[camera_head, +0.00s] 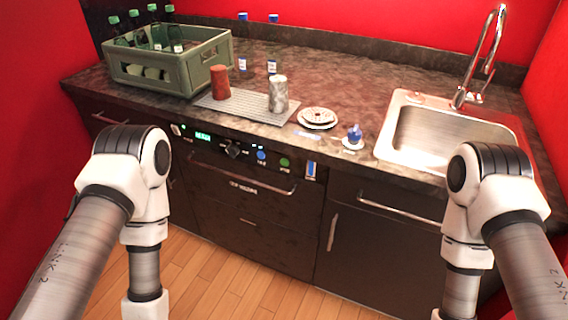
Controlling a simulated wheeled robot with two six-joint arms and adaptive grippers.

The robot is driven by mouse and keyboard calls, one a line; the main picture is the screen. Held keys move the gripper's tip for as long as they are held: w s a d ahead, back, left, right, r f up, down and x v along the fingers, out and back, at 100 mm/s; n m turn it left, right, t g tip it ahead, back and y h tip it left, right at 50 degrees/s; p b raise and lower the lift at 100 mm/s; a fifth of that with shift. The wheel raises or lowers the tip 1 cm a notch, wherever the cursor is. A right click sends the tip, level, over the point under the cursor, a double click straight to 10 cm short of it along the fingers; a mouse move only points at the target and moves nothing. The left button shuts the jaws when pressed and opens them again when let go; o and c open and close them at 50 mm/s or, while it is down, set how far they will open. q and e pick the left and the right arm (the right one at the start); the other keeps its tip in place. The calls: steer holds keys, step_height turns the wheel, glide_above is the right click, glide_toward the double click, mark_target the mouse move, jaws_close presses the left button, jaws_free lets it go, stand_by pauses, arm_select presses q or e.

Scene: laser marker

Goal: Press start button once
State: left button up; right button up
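A dark control panel (222,146) runs along the front of the unit below the counter edge. It carries a lit green display (203,136), a black knob (234,151), a round blue button (262,155) and a round green button (284,162). The labels are too small to read, so I cannot tell which button is start. My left arm hangs at the left and my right arm at the right. Both run out of the bottom of the view, so both grippers are out of sight. No arm part touches the panel.
On the counter (330,80) stand a green crate (203,73) of bottles, a grey mat (245,110) with a red cylinder (220,82) and a marbled cylinder (278,94), a round plate (317,117), a blue-topped item (354,135) and a sink (425,125). A drawer handle (240,182) juts out below the panel.

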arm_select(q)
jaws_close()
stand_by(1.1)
